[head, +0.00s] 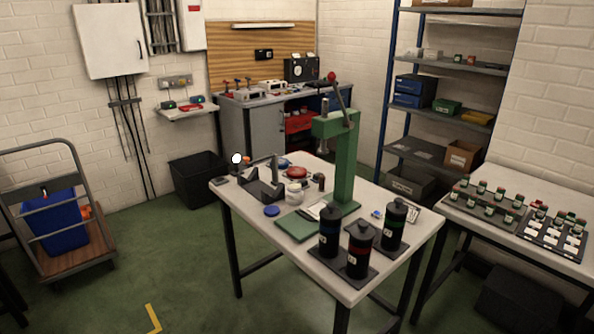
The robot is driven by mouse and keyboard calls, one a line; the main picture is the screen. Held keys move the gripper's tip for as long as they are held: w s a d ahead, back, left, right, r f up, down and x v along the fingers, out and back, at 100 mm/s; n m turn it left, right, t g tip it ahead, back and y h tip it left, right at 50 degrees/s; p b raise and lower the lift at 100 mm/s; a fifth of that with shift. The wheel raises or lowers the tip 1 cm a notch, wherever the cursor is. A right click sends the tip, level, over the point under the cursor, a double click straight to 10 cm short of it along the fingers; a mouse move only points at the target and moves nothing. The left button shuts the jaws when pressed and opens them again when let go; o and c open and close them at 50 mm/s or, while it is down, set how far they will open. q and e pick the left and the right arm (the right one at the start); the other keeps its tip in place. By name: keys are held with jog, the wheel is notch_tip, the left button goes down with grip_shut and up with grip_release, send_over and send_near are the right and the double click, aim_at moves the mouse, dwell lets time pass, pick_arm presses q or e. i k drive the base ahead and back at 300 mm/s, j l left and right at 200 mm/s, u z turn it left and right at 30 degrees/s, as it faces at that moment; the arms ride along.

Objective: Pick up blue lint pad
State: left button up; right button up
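A small, flat, round blue thing (272,211) lies on the near left part of the white table (300,258), beside a white jar (294,194). It looks like a pad, but I cannot tell for sure that it is the blue lint pad. Another blue thing (284,162) lies at the table's far side, partly hidden. A tiny blue and white thing (376,214) lies to the right of the green press. Neither of my grippers shows in the head view.
A tall green press (343,160) stands on the table. Black canisters (361,250) stand at the near right corner, and a dark bracket (263,188) at the left. A red round thing (296,173) lies behind the jar.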

aim_at(316, 179)
jog(key=i+j+u, duration=1.2)
jog(key=i, duration=0.85)
jog(key=i+j+u, duration=0.1)
jog(key=i, duration=0.85)
jog(key=i+l+z, duration=0.15)
jog(key=i+z, duration=0.75)
jog(key=i+j+z, duration=0.1)
jog(key=i+z, duration=0.15)
jog(key=z, duration=0.2)
jog(key=i+j+z, duration=0.4)
jog(key=i+z, duration=0.2)
jog(key=z, duration=0.3)
jog(key=i+z, duration=0.2)
jog(key=z, duration=0.25)
jog(key=i+j+z, duration=0.15)
jog(key=z, duration=0.35)
jog(key=i+j+z, duration=0.15)
jog(key=z, duration=0.3)
jog(key=i+j+z, duration=0.1)
jog(key=j+z, duration=0.15)
jog(key=z, duration=0.25)
jog(key=j+z, duration=0.25)
jog(key=z, duration=0.25)
jog(key=i+j+z, duration=0.15)
jog(key=j+z, duration=0.25)
jog(key=i+j+z, duration=0.15)
jog(key=z, duration=0.25)
jog(key=j+z, duration=0.85)
jog(key=i+j, duration=0.05)
